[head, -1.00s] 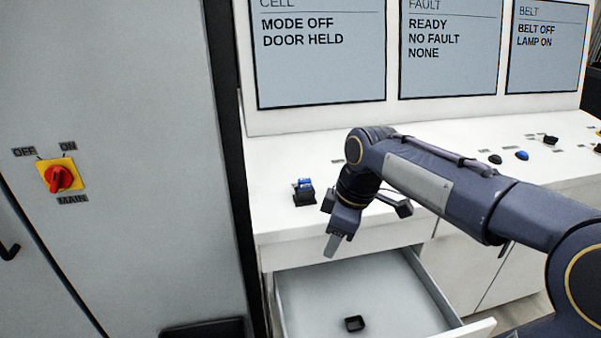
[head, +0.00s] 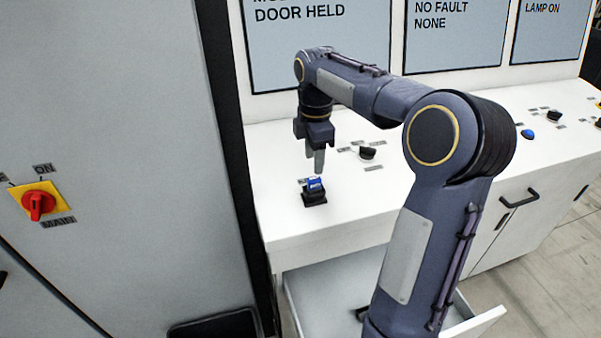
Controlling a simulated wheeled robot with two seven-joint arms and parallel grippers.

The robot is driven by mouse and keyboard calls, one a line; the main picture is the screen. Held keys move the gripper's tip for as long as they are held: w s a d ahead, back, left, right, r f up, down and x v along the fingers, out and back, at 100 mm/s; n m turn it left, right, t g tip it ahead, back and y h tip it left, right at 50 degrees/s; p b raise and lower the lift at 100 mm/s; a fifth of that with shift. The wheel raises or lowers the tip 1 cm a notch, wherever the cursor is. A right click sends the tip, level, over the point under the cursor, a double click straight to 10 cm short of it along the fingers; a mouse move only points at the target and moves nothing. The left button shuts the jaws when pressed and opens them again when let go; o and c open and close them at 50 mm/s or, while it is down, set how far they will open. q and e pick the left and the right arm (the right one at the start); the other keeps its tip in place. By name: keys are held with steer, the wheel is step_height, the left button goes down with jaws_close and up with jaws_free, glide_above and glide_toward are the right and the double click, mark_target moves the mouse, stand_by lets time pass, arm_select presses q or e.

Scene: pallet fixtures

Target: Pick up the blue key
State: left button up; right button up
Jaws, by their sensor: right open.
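The blue key (head: 314,184) sits in a small black holder (head: 315,199) near the left end of the white console top. My right gripper (head: 316,165) points down just above and slightly behind the key in the picture. Its fingers are seen nearly edge-on, and the jaws are open with nothing between them. I cannot tell whether a fingertip touches the key. My left gripper is not in view.
An open drawer (head: 333,288) juts out below the console, partly hidden by my right arm. A black knob (head: 367,153) and a blue button (head: 527,134) are on the console. A grey cabinet with a red main switch (head: 39,205) stands at left.

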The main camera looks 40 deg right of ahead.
mark_target(313, 178)
steer(key=shift+w+f, duration=0.6)
steer(key=f, duration=0.4)
steer(key=s+f, duration=0.1)
steer(key=f, duration=0.1)
steer(key=shift+d+f, duration=0.1)
steer(key=shift+f, duration=0.15)
jaws_close()
steer(key=shift+r, duration=0.1)
